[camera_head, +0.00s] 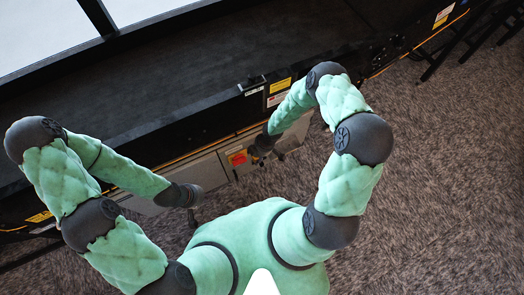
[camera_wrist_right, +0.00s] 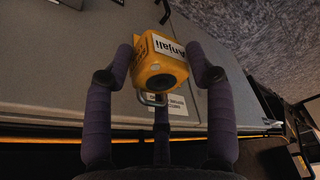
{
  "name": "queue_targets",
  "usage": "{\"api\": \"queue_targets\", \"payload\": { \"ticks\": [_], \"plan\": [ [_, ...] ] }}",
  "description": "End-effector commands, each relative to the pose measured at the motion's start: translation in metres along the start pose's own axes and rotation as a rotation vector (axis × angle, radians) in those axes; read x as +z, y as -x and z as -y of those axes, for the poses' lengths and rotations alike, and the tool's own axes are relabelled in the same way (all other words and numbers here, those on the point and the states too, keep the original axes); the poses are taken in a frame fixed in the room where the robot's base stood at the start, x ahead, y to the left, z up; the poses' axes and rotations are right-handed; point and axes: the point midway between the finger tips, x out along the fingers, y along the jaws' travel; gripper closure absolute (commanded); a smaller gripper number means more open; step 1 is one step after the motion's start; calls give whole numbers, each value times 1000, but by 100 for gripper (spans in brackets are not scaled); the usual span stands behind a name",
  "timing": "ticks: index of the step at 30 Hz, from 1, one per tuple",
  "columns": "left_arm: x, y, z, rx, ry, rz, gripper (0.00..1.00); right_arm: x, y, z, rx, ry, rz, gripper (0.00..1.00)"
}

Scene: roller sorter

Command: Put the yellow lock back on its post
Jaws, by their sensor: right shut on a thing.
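The yellow lock (camera_wrist_right: 160,68) sits between the fingers of my right gripper (camera_wrist_right: 160,80) in the right wrist view. It carries a white label reading "Anjali", and its metal shackle (camera_wrist_right: 150,98) points down the picture. My right gripper is shut on the lock. In the head view my right gripper (camera_head: 262,150) is at the grey cabinet front, and the lock cannot be made out there. My left gripper (camera_head: 193,216) hangs low beside the cabinet, and its finger state is unclear. I cannot make out the post.
A red-orange patch (camera_head: 238,157) shows on the grey cabinet (camera_head: 212,168) just left of my right gripper. The dark conveyor (camera_head: 190,80) runs above it, with yellow and white labels (camera_head: 279,87) on its side. Carpet (camera_head: 450,180) lies open to the right.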

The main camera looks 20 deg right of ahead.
Motion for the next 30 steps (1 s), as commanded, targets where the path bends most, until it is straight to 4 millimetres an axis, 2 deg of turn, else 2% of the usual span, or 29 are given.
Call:
{"api": "queue_targets", "payload": {
  "ticks": [8,30],
  "plan": [
    [0,4,-2,0,0,0,100,-10,6,6,1,0,0,82],
    [1,31,-11,0,0,0,100,-21,43,6,1,1,0,82]
  ]
}}
